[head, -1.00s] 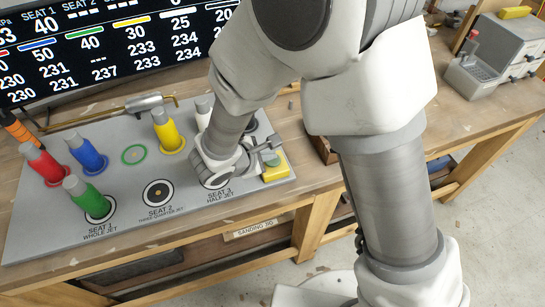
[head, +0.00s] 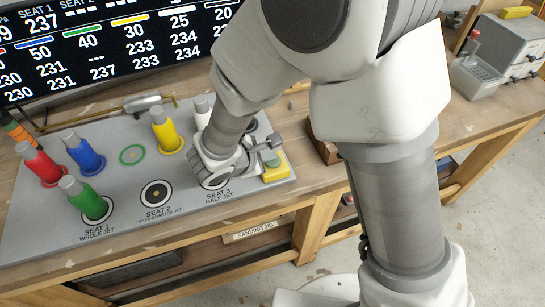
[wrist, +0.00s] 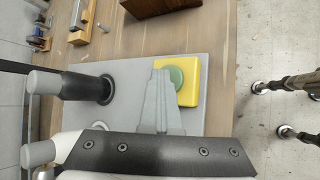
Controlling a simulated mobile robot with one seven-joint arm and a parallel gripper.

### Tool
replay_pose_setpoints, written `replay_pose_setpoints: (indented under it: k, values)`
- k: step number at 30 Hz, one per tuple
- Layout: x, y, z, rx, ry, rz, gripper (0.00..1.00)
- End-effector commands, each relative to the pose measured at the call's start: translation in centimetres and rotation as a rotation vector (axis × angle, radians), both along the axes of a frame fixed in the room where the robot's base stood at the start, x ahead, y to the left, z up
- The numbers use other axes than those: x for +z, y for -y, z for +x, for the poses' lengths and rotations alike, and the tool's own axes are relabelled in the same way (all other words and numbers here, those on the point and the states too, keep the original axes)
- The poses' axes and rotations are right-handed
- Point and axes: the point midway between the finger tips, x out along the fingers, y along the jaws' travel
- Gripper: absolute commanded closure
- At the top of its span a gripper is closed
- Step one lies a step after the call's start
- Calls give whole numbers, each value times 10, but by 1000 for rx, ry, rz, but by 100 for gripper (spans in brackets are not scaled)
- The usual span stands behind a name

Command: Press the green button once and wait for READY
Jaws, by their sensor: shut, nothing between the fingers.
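The green button (wrist: 177,75) is a round cap on a yellow box (wrist: 190,92) at the board's edge. In the head view the yellow box (head: 276,168) sits at the board's right end, with the button mostly behind my fingers. My gripper (wrist: 162,72) is shut and empty. Its fingertips overlap the left side of the button in the wrist view; I cannot tell whether they touch it. In the head view my gripper (head: 274,141) is over the box. The display (head: 110,45) reads 237 under SEAT 1 and dashes under SEAT 2; no READY is legible.
A grey board (head: 110,215) carries red (head: 40,162), blue (head: 83,153), green (head: 84,198), yellow (head: 165,130) and white (head: 202,112) cylinders. The green one stands at SEAT 1. A brown block (head: 323,145) lies right of the board.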

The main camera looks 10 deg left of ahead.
Motion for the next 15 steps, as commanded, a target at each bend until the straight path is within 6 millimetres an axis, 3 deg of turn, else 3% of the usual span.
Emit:
replay_pose_setpoints:
  k: [8, 15]
  values:
    - [2, 0, 0, 0, 0, 0, 100]
    - [22, 0, 0, 0, 2, 0, 100]
